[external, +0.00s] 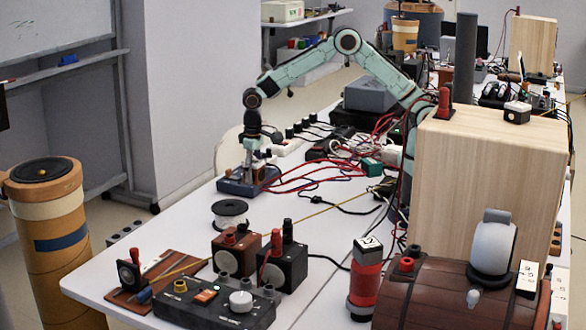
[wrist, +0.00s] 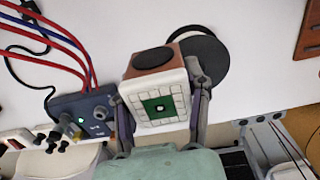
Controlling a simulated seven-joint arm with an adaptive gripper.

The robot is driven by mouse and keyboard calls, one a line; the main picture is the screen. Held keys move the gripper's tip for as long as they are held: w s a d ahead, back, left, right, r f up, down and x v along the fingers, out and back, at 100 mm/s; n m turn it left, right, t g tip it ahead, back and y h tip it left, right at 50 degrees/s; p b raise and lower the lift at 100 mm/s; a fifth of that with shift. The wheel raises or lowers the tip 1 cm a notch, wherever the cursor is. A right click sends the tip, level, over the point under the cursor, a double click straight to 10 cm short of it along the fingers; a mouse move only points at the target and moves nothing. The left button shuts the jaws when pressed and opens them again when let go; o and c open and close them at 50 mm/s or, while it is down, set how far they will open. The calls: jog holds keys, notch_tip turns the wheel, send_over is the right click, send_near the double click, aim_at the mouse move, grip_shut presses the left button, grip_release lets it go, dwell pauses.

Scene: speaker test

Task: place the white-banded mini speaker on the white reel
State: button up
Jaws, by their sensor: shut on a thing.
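My gripper (wrist: 161,112) is shut on a small reddish-brown box with a black disc on its top and a white face bearing a green square, which I take as the white-banded mini speaker (wrist: 160,95). In the external view my gripper (external: 254,152) hangs over the blue control box (external: 240,185), and the held speaker is hard to make out. A dark disc (wrist: 212,62) partly behind the speaker in the wrist view may be the reel; I cannot tell.
Red cables (external: 310,177) run from the blue box, also seen in the wrist view (wrist: 85,115). Brown and black terminal boxes (external: 283,268) and a black switch panel (external: 215,303) stand in front of the reel. Bare white table surrounds the reel.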

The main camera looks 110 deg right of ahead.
aim_at(245, 204)
jog(key=w+f, duration=0.2)
jog(key=shift+d+f, duration=0.3)
jog(key=shift+w+f, duration=0.15)
jog(key=shift+f, duration=0.75)
jog(key=shift+w+f, duration=0.1)
jog(key=shift+f, duration=0.75)
jog(key=o, duration=1.2)
jog(key=shift+f, duration=0.15)
